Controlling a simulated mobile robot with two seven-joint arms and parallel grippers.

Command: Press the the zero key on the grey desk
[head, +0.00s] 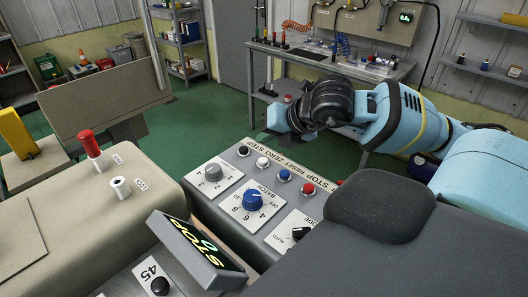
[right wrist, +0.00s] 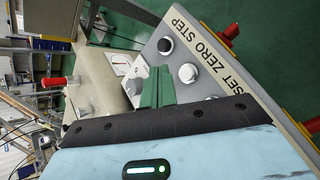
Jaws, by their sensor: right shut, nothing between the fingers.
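The grey desk (head: 240,166) carries a sloped panel with a row of round keys labelled STEP, ZERO, RESET and STOP. The zero key (head: 262,163) is white in a metal ring, between the black STEP key (head: 243,151) and the blue RESET key (head: 285,175). In the right wrist view the zero key (right wrist: 188,73) lies just right of the green fingertips, beside the black STEP key (right wrist: 165,46). My right gripper (head: 272,132) is above and behind the key row. Its fingers (right wrist: 158,88) are shut and empty, apart from the keys as far as I can tell. My left gripper is out of view.
A blue dial (head: 254,199), a grey dial (head: 213,172) and a red STOP key (head: 308,188) are close by. A tilted display (head: 196,252) and a red-handled lever (head: 91,146) stand to the left. A workbench (head: 330,62) stands at the back.

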